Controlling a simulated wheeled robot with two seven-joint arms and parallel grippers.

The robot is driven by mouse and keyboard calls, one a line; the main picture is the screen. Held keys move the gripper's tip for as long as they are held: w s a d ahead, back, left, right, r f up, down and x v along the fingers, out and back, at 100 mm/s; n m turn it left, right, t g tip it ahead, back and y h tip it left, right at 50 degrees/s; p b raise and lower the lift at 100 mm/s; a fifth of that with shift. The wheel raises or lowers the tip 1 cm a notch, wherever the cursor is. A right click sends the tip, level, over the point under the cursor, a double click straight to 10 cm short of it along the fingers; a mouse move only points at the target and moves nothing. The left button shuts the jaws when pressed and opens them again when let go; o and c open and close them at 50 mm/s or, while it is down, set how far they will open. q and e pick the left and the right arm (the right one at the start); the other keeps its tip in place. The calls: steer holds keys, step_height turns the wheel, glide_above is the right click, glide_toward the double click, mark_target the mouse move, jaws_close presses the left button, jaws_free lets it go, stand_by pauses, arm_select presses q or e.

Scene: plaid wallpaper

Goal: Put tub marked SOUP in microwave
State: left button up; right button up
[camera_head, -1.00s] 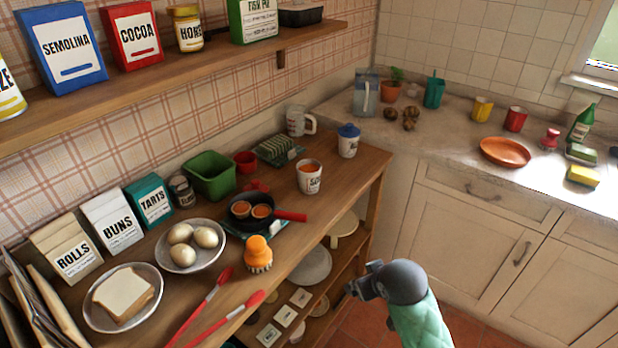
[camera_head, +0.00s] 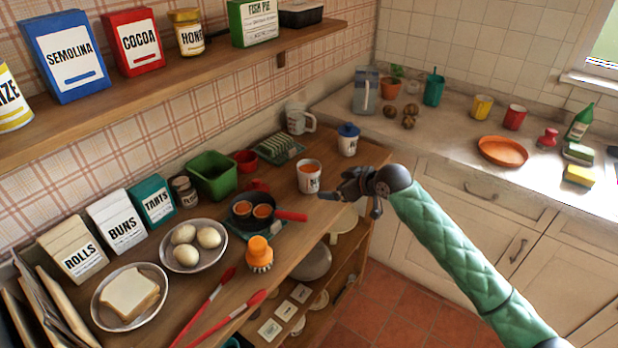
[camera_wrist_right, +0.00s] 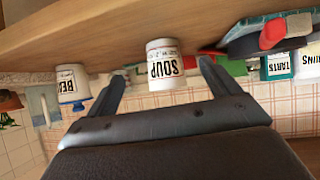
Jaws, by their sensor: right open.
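The white SOUP tub (camera_head: 309,177), with an orange-red top, stands upright near the front edge of the wooden counter. My right gripper (camera_head: 338,192) is just right of the tub, its fingers pointing at it. In the right wrist view the picture is upside down; the SOUP tub (camera_wrist_right: 164,64) shows between the open fingers (camera_wrist_right: 160,85), with its label readable. I cannot tell how far the fingertips reach past it. The microwave is not in view. My left gripper is not in view.
A white tub with a blue lid (camera_head: 348,140) stands behind and right of the SOUP tub. A black pan (camera_head: 252,209) with a red handle (camera_head: 291,215) lies to its left. A white mug (camera_head: 299,119) stands behind. Bare counter (camera_head: 372,160) lies to the right.

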mark_target(319, 176)
steer(key=shift+w+a+y, duration=0.25)
steer(key=shift+a+y, duration=0.1)
steer(key=shift+y, duration=0.05)
steer(key=shift+w+a+r+y, duration=0.1)
steer(key=shift+a+r+y, duration=0.1)
steer(key=shift+y, duration=0.1)
steer(key=shift+w+a+r+t+y, duration=0.2)
steer(key=shift+a+r+t+y, duration=0.1)
steer(key=shift+r, duration=0.1)
steer(key=shift+w+a, duration=0.1)
steer(key=shift+w, duration=0.05)
steer(key=shift+p+x, duration=0.5)
steer(key=shift+x, duration=0.65)
steer(key=p+x, duration=0.2)
steer(key=x, duration=0.2)
steer(key=shift+w+p, duration=0.3)
steer(key=shift+w+a+f, duration=0.2)
steer(key=shift+a, duration=0.05)
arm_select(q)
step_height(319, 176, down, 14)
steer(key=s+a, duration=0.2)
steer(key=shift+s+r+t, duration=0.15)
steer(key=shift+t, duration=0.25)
arm_select(e)
steer(key=c, duration=1.2)
